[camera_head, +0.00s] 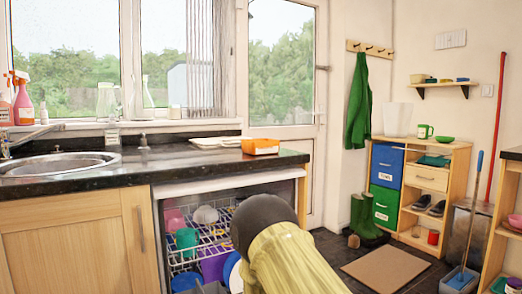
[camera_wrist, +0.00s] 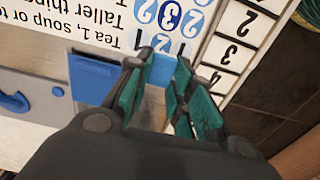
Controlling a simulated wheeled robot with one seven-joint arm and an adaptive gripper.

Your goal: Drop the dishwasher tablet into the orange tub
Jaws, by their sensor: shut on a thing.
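The orange tub (camera_head: 260,146) stands on the dark counter, towards its right end, in the head view. My gripper (camera_wrist: 162,65) shows in the wrist view, its teal-padded fingers closed on a small light-blue block (camera_wrist: 160,72), which looks like the dishwasher tablet. The block sits between the fingertips, above a white printed panel (camera_wrist: 110,22) with blue and black lettering. In the head view my arm covers the lower middle, and my gripper and the tablet are hidden there. The tub is not in the wrist view.
An open rack (camera_head: 212,246) with colourful dishes sits under the counter (camera_head: 145,165). A white tray (camera_head: 214,142) lies left of the tub. A sink (camera_head: 58,164) is further left. In the wrist view, a blue flap (camera_wrist: 92,78) and blue handle (camera_wrist: 14,101) lie on a grey strip.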

